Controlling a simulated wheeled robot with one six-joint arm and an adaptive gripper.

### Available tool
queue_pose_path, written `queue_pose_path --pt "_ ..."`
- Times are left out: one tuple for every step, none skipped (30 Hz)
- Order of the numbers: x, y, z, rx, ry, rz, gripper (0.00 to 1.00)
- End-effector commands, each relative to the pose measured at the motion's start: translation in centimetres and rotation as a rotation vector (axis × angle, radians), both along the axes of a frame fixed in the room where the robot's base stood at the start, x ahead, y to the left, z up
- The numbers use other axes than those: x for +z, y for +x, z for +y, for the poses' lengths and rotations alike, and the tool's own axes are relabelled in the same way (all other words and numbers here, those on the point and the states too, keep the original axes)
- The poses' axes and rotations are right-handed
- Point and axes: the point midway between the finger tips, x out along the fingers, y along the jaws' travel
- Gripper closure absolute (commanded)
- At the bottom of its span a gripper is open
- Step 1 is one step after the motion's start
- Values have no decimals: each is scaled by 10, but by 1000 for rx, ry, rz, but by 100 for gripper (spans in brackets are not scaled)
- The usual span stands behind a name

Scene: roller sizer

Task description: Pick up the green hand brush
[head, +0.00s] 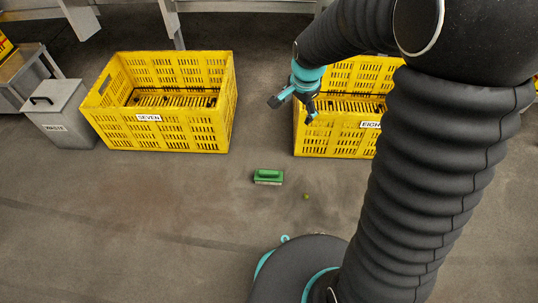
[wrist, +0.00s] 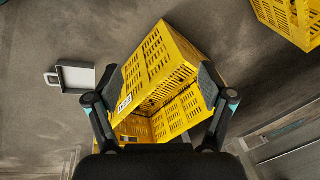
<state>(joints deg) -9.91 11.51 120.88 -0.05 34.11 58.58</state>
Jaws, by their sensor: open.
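The green hand brush (head: 269,176) lies on the grey floor in the head view, in front of the gap between the two yellow crates. A pale strip shows along its lower side. My gripper (head: 291,107) is in the air up and to the right of the brush, near the right crate's left end, apart from the brush. In the wrist view my gripper (wrist: 160,85) has its two fingers spread wide with nothing between them. A yellow crate lies beyond them in that view. The brush does not show in the wrist view.
A yellow crate labelled SEVEN (head: 190,136) stands at left, another yellow crate (head: 325,143) at right, partly hidden by my arm. A grey lidded bin (head: 62,118) stands far left. A small greenish round thing (head: 306,196) lies right of the brush.

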Motion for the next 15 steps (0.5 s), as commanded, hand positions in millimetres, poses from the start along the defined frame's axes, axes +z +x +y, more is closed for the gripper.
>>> queue_pose_path --pt "-13 9 7 -36 7 23 19" --pt "-21 14 10 -64 12 32 19" --pt "-33 21 15 -100 19 44 19" --pt "-42 25 19 -127 24 53 19" --pt "-51 29 23 -153 28 63 19" --pt "-64 35 28 -190 34 75 19" --pt "-74 38 32 -216 37 84 19" --pt "-84 41 35 -244 40 95 19" --pt "-98 45 40 -279 45 105 19" --pt "-108 47 44 -307 46 115 19" --pt "-119 49 48 -334 49 123 19" --pt "-133 52 52 -371 52 134 19" --pt "-145 53 55 -398 54 143 19" --pt "-156 54 59 -425 55 150 19" --pt "-171 55 63 -462 56 162 19"
